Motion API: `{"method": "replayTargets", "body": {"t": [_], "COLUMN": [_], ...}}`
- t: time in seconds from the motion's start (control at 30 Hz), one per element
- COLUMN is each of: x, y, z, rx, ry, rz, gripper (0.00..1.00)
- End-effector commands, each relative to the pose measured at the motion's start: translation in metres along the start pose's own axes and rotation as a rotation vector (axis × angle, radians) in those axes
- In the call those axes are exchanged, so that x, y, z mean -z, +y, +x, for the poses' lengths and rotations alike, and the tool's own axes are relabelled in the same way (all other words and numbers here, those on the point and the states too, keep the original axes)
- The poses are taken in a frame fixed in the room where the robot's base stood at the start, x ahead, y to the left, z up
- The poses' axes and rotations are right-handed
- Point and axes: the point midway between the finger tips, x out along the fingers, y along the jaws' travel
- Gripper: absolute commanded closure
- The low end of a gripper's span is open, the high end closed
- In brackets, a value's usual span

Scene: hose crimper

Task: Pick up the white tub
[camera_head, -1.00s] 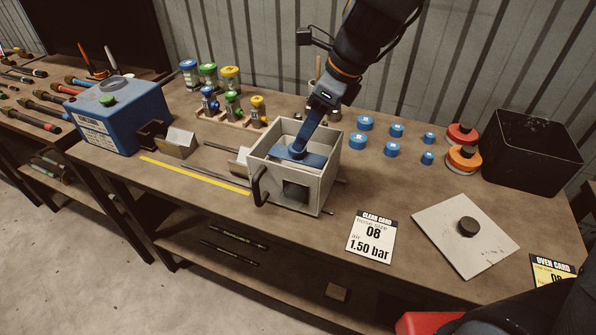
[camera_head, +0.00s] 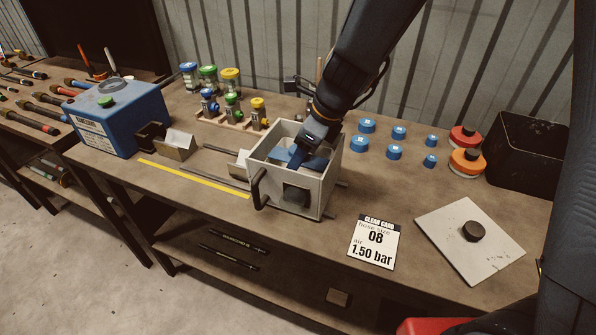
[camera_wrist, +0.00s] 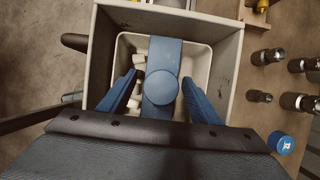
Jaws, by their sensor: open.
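The white tub (camera_wrist: 203,62) sits inside a grey open-topped box (camera_wrist: 228,70) in the wrist view. A blue bar with a round blue disc (camera_wrist: 160,87) runs across the middle of the tub. Small white pieces (camera_wrist: 137,78) show inside it, left of the bar. My gripper (camera_wrist: 160,78) is open, with one blue finger on each side of the bar and gaps between. In the head view the grey box (camera_head: 315,190) stands on the bench and my gripper (camera_head: 299,160) reaches down into it. The box walls and my arm hide most of the tub there.
A dark handle (camera_head: 260,190) sticks out on the box's left front. Blue caps (camera_head: 366,125) stand to its right, and small fittings in a wooden rack (camera_head: 232,118) stand behind left. A card (camera_head: 374,242) and a grey plate (camera_head: 470,241) lie at the front right.

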Motion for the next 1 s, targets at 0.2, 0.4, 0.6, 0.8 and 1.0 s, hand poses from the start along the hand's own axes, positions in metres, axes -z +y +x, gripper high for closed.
{"method": "replayTargets", "body": {"t": [0.2,0.4,0.6,0.8,1.0], "x": [0.0,0.0,-0.001,-0.002,-0.008], "y": [0.0,0.0,0.0,-0.001,-0.001], "z": [0.001,0.001,0.0,-0.002,-0.016], "rx": [0.001,0.001,0.001,0.002,0.004], "ry": [0.0,0.0,-0.001,-0.002,-0.004], "rz": [0.0,0.0,0.0,0.0,-0.001], "gripper": [0.42,0.74,0.9,0.9,0.9]}}
